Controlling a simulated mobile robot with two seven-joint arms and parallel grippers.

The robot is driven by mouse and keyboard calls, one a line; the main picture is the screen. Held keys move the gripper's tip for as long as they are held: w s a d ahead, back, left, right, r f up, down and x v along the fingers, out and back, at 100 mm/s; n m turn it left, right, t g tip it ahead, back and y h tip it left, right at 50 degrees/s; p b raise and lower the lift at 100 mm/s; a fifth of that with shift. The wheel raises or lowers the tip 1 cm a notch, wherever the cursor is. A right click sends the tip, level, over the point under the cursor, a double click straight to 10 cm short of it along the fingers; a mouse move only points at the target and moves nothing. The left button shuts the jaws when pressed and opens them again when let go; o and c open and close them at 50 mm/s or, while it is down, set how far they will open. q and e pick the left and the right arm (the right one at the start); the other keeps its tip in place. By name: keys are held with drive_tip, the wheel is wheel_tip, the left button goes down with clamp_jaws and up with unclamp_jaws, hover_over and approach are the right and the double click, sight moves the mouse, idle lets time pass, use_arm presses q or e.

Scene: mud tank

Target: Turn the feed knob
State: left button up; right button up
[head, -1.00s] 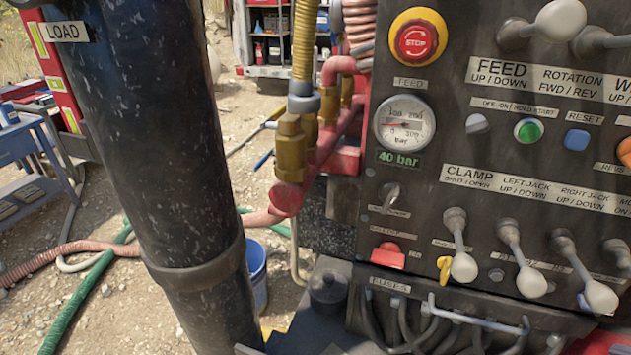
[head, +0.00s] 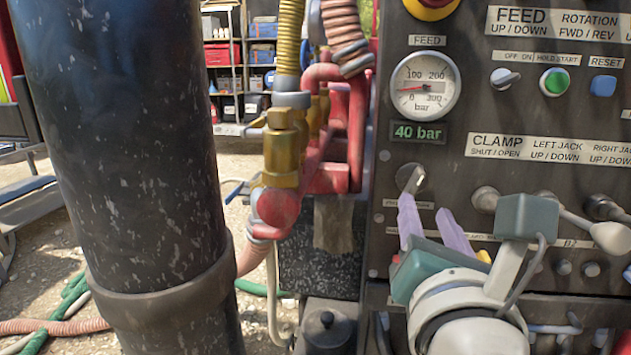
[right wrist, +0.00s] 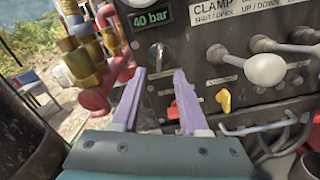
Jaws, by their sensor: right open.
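The feed knob (head: 410,178) is a small grey knob on the dark control panel, below the feed gauge (head: 425,86) and its green "40 bar" display (head: 419,132). Its grip is tilted, with the top leaning right in the head view. The knob (right wrist: 158,55) also shows in the right wrist view, just beyond the gap between my fingertips. My right gripper (head: 425,208) has two lilac fingers, apart and empty, just below and in front of the knob. I see no contact with it. The gripper (right wrist: 159,74) faces the panel. My left gripper is out of view.
White-knobbed levers (right wrist: 265,69) stick out right of my right gripper, with a yellow key-like knob (right wrist: 224,101) between. Brass fittings and red pipes (head: 284,150) stand left of the panel. A thick black column (head: 125,150) fills the left of the head view.

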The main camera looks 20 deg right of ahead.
sight(417, 186)
drive_tip(key=p+x, duration=0.1)
drive_tip(key=x, duration=0.6)
drive_tip(key=shift+w+d, duration=0.1)
drive_tip(key=shift+w, duration=0.05)
clamp_jaws()
idle(0.3)
